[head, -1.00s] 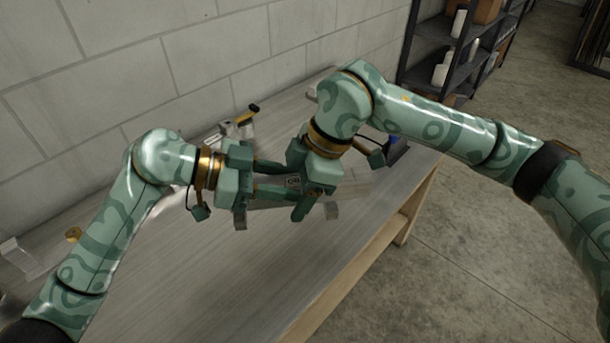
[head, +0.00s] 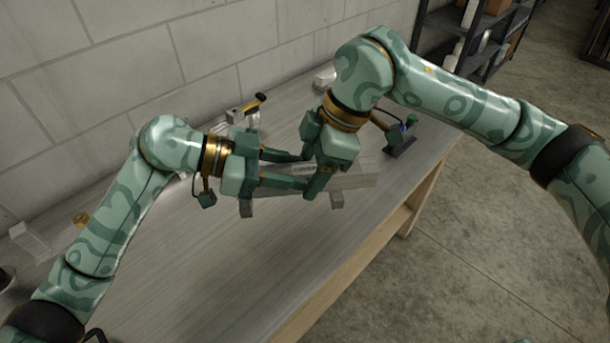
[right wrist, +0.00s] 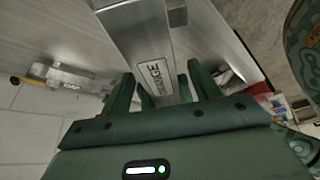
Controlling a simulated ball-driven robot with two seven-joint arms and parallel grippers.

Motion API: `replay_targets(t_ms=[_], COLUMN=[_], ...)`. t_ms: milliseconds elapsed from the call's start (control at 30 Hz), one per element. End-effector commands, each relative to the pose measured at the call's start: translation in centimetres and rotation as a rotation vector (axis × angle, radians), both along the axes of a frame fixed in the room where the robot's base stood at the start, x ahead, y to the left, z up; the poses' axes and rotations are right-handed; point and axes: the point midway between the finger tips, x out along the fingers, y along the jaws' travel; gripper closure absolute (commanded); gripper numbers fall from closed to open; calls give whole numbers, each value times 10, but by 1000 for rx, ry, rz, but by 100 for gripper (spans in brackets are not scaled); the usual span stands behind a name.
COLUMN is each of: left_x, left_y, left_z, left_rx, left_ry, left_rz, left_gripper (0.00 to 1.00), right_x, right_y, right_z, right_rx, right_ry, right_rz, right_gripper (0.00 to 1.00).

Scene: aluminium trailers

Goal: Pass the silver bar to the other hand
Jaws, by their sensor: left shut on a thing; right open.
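The silver bar (head: 355,174) is held above the table between my two grippers, its right end sticking out past the right gripper. My left gripper (head: 285,170) is shut on it, with its fingers reaching in from the left. My right gripper (head: 312,178) is open around the bar near its label. The fingers hide part of the bar in the head view; contact on the right cannot be told.
A clamp-like tool with a yellow and black handle (head: 246,108) lies by the wall. A silver block (head: 30,240) and a brass-coloured piece (head: 80,218) lie at the left.

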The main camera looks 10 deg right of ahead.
Motion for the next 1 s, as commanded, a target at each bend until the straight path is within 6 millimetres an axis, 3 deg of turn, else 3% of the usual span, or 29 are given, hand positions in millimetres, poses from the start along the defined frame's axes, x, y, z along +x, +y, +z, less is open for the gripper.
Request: replay_targets(t_ms=[300,633,767,1000], left_x=[0,1,1,1], left_y=[0,6,24,80], left_z=[1,7,25,81], left_rx=[-1,-1,-1,1], left_ry=[-1,-5,-6,-7], left_rz=[0,1,2,4], left_gripper=[98,98,98,98], right_x=[-1,-2,-2,-2], right_y=[-25,-35,-35,-35], right_z=[61,84,85,84], right_rx=[1,0,0,0], right_ry=[-4,-1,0,-1], right_rz=[-1,1,1,1], right_gripper=[38,38,38,38])
